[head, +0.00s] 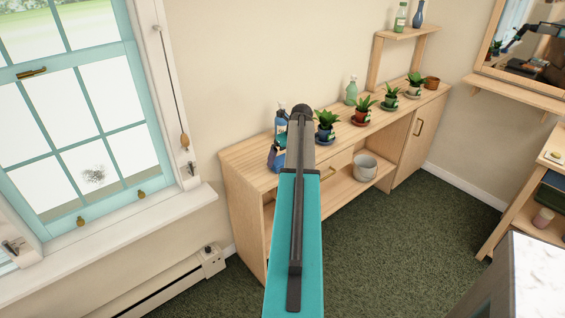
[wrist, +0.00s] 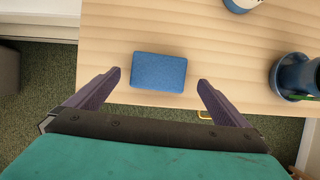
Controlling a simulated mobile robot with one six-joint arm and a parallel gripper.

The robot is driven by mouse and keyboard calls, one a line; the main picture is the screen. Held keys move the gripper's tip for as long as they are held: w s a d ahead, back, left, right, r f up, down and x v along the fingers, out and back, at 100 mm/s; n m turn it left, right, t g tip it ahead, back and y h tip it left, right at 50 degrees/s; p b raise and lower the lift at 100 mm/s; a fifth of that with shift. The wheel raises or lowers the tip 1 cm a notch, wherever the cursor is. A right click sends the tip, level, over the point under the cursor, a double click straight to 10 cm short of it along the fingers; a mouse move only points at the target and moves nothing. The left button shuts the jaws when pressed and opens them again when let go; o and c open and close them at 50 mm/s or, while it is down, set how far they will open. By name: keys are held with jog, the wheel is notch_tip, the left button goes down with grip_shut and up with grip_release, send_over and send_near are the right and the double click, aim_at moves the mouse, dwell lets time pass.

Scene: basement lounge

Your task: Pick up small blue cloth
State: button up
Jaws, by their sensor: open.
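The small blue cloth (wrist: 158,72) is a flat, folded-looking rectangle. It lies on the light wooden cabinet top (wrist: 200,32), near its front edge, in the wrist view. My gripper (wrist: 158,78) is open, with one finger to the left and one to the right of the cloth. The fingers are apart from it and nothing is between them in their grasp. I cannot tell the exact height above the cloth. In the head view my arm covers part of the cabinet top (head: 248,152), and I cannot make out the cloth clearly there.
A blue potted plant (wrist: 295,75) stands right of the cloth. A bottle (wrist: 240,3) stands behind it; a blue spray bottle (head: 281,120) shows in the head view. Several more plants line the cabinet. A grey bucket (head: 365,168) is on the lower shelf. A window (head: 75,110) is left.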

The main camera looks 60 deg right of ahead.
aim_at(283, 160)
jog(key=shift+p+x, duration=0.35)
jog(key=shift+x, duration=1.25)
jog(key=c, duration=1.1)
jog(key=shift+r, duration=0.15)
jog(key=shift+d+r+b, duration=0.1)
jog(key=shift+r+b, duration=0.35)
jog(key=shift+r, duration=0.6)
jog(key=shift+s+r+b, duration=0.3)
jog(key=shift+s+r, duration=0.05)
jog(key=shift+r, duration=0.2)
jog(key=s+b, duration=0.1)
jog(key=s, duration=0.4)
jog(key=s+a+r+b, duration=0.1)
jog(key=s, duration=0.4)
jog(key=s+a, duration=0.1)
jog(key=s, duration=0.4)
jog(key=shift+s+r+b, duration=0.1)
jog(key=shift+r+b, duration=0.2)
jog(key=shift+b, duration=0.1)
